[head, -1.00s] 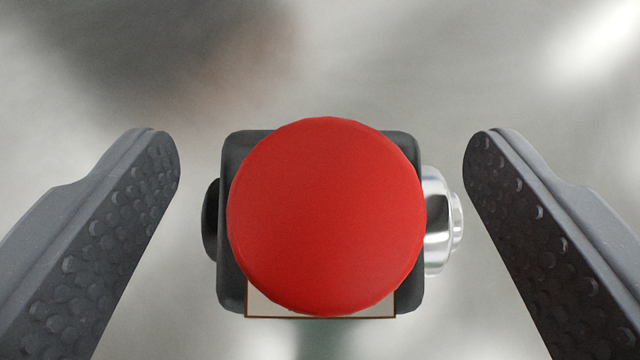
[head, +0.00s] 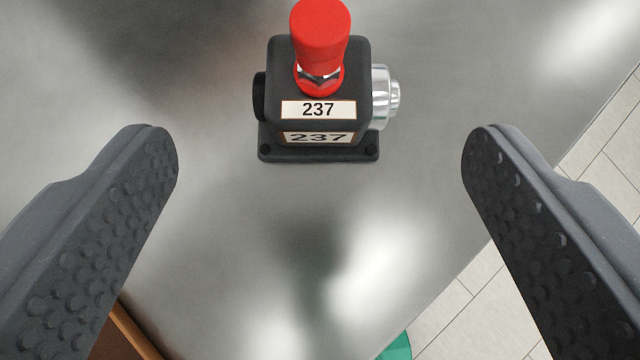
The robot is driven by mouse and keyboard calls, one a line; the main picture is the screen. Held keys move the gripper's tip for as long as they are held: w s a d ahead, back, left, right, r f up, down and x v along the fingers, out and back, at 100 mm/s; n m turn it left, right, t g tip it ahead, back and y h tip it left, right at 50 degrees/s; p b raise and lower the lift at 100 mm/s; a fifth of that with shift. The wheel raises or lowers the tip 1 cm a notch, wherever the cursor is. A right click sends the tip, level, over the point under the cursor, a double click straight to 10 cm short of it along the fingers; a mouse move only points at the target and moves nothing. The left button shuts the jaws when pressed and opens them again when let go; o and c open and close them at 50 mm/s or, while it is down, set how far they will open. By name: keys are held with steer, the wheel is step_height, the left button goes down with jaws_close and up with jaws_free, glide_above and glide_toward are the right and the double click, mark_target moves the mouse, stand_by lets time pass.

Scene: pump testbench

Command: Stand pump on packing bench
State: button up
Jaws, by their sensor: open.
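The pump (head: 318,110) stands upright on a shiny metal bench top (head: 230,240), in the upper middle of the head view. It has a dark grey body on a flat base, a red cap on top, a silver fitting on its right side and a black one on its left. Labels on its front read 237. My gripper (head: 320,150) is open and empty. Its two fingers are wide apart at left and right, and neither touches the pump. I cannot tell from the picture whether this metal surface is the packing bench.
The bench edge runs diagonally down the right side, with a pale tiled floor (head: 600,170) beyond it. A green object (head: 397,347) shows partly at the bottom edge. A brown edge (head: 135,332) shows at bottom left. The metal around the pump is clear.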

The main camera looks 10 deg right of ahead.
step_height(320, 180, up, 29)
steer(key=s+a+n+t+y, duration=0.1)
steer(key=s+a+t, duration=0.1)
steer(key=s+t, duration=0.1)
steer(key=s+d+r+t, duration=0.1)
steer(key=s+r, duration=0.6)
steer(key=r, duration=0.5)
steer(key=s+d+r+t, duration=0.1)
steer(key=s+r+t, duration=0.1)
steer(key=s+r, duration=0.5)
step_height(320, 180, up, 5)
steer(key=shift+s+d+f, duration=0.15)
steer(key=shift+d, duration=0.15)
step_height(320, 180, down, 2)
steer(key=shift+f+b, duration=0.25)
steer(key=shift+b, duration=0.95)
